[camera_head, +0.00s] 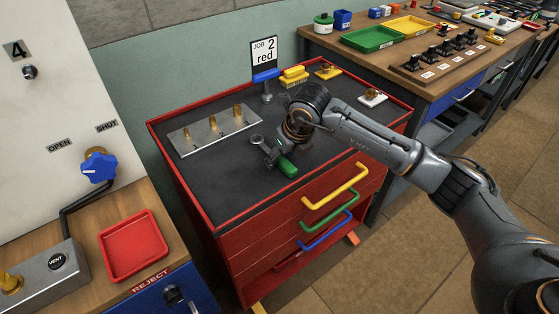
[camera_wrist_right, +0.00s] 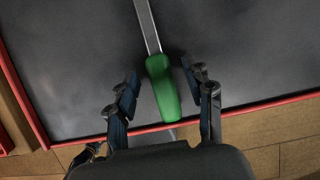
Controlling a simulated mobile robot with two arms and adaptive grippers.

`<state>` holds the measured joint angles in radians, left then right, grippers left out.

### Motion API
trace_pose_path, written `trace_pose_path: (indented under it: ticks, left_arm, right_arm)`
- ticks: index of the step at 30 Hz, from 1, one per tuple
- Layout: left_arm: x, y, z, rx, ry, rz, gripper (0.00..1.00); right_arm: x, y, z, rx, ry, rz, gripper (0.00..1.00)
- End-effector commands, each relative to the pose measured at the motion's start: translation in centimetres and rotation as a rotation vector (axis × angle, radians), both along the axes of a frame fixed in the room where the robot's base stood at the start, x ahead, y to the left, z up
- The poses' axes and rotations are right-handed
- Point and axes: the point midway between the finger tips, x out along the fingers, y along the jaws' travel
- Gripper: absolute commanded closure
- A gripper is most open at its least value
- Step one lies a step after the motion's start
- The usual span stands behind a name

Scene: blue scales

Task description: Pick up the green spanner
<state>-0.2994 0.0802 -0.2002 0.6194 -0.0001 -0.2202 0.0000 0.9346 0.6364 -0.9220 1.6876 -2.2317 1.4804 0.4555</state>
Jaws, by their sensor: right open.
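The green spanner (camera_head: 288,167) lies on the dark top of the red tool cabinet (camera_head: 215,228), close to its front edge. Its green handle points to the front and its metal end to the back left. In the right wrist view the green handle (camera_wrist_right: 162,88) sits between the fingers of my right gripper (camera_wrist_right: 163,88), with a gap on both sides. My right gripper (camera_head: 274,152) is open and low over the spanner in the head view, partly hiding its shaft. My left gripper is not in view.
A metal plate with brass pegs (camera_head: 215,131) stands at the left of the cabinet top. A blue-handled item (camera_head: 266,76), a yellow-handled item (camera_head: 294,75) and a "JOB 2 red" sign (camera_head: 264,52) are at the back. A red reject tray (camera_head: 133,246) is at lower left.

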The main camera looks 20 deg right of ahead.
Motion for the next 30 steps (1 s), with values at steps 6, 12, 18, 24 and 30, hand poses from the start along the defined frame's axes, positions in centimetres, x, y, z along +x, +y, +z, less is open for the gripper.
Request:
trace_pose_path:
  ticks: [6,12,18,24,30]
  left_arm:
    - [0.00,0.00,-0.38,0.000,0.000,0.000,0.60]
    - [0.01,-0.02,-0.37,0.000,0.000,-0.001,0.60]
    - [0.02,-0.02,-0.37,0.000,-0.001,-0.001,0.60]
    - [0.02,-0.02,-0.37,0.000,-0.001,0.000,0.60]
    - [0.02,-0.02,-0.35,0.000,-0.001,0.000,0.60]
  right_arm:
    - [0.00,-0.01,-0.26,0.000,0.000,0.000,0.48]
    - [-0.01,-0.01,-0.23,0.000,0.000,0.000,0.48]
    - [0.00,-0.01,-0.23,0.000,0.000,0.000,0.69]
    - [0.00,-0.01,-0.24,0.000,0.000,0.000,1.00]
    - [0.02,0.00,-0.19,0.000,-0.001,0.000,1.00]
